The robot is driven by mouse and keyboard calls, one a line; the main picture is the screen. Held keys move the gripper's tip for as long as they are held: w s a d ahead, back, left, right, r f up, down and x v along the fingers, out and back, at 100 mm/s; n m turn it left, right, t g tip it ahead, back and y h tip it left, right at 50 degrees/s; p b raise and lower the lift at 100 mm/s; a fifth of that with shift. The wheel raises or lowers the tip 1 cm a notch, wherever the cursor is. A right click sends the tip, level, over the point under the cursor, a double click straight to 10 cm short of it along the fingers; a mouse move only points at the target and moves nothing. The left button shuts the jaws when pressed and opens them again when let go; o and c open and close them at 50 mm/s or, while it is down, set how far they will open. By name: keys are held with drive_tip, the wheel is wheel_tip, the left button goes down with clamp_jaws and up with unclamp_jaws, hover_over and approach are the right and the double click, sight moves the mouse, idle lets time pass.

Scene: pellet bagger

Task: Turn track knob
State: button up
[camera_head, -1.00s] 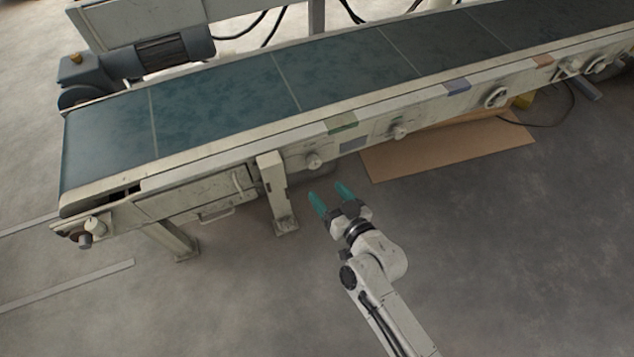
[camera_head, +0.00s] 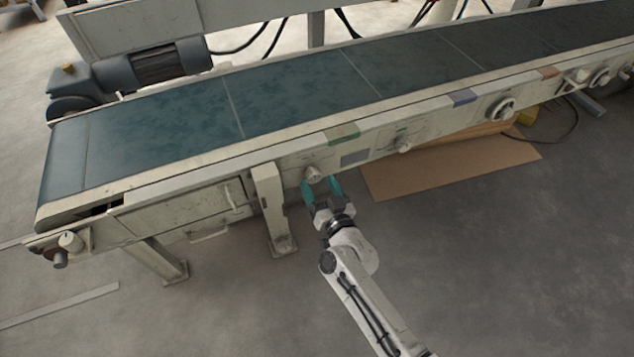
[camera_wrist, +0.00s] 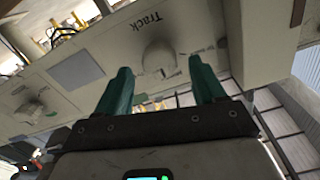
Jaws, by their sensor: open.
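In the wrist view the knob (camera_wrist: 158,60) sits by the printed word "Track", which appears upside down. My gripper (camera_head: 320,187) has teal fingers and is open just in front of and below the knob. In the wrist view the gripper (camera_wrist: 160,84) has one finger to either side of the knob's lower part in the picture. I cannot tell whether the fingers touch it. Nothing is held.
The conveyor (camera_head: 300,142) has a blue-green belt. Another knob (camera_head: 403,145) and a ring-shaped control (camera_head: 501,109) lie further right on the panel. A support leg (camera_head: 272,210) stands just left of my gripper. A cardboard sheet (camera_head: 450,165) lies on the floor at right.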

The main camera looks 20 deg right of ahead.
drive_tip(key=shift+w, duration=0.95)
drive_tip(key=c, duration=1.1)
